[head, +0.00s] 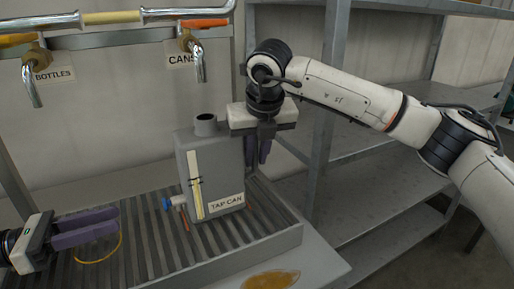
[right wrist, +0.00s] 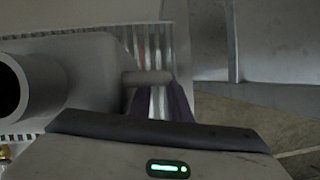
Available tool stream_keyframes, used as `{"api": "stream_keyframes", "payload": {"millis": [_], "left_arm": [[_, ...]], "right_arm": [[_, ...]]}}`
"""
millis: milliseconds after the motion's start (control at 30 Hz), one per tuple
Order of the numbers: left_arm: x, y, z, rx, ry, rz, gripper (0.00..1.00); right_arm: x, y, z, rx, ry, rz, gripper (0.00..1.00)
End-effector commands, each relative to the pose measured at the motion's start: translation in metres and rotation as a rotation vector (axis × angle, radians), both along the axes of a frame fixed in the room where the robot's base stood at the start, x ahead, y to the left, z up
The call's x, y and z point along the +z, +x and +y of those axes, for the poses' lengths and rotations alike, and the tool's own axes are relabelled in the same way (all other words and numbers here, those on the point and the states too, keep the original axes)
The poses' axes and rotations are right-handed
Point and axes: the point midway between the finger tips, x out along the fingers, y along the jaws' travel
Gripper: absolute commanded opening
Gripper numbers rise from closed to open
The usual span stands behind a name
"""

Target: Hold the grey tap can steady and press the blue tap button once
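The grey tap can (head: 214,164) stands upright on the slatted drip tray, with a "TAP CAN" label and a pale sight strip on its front. In the right wrist view the can (right wrist: 88,75) fills the left, with a short grey bar (right wrist: 148,78) sticking out. The blue tap button (head: 167,205) is low on the can's left side.
Taps labelled "BOTTLES" (head: 37,86) and "CANS" (head: 197,66) hang above the drip tray (head: 275,240). A thin yellow ring (head: 121,240) lies by my left fingers. An amber patch (head: 270,281) is at the front. Metal shelves (head: 375,195) stand on the right.

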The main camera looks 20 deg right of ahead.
Motion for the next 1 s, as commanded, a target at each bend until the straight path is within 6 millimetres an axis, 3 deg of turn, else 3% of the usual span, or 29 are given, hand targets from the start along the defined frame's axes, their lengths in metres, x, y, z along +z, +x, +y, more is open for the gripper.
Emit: {"api": "stream_keyframes", "payload": {"millis": [200,300,1000], "left_arm": [[0.0,0.0,0.0,0.0,0.0,0.0,0.31],[0.0,0.0,0.0,0.0,0.0,0.0,0.31],[0.0,0.0,0.0001,0.0,0.0,0.0,0.31]], "right_arm": [[-0.0003,0.0003,0.0002,0.001,0.0,0.0,0.17],[-0.0001,0.0002,0.0002,0.001,0.0,0.0,0.0],[0.0006,0.0001,0.0002,0.0,0.001,-0.001,0.0]]}}
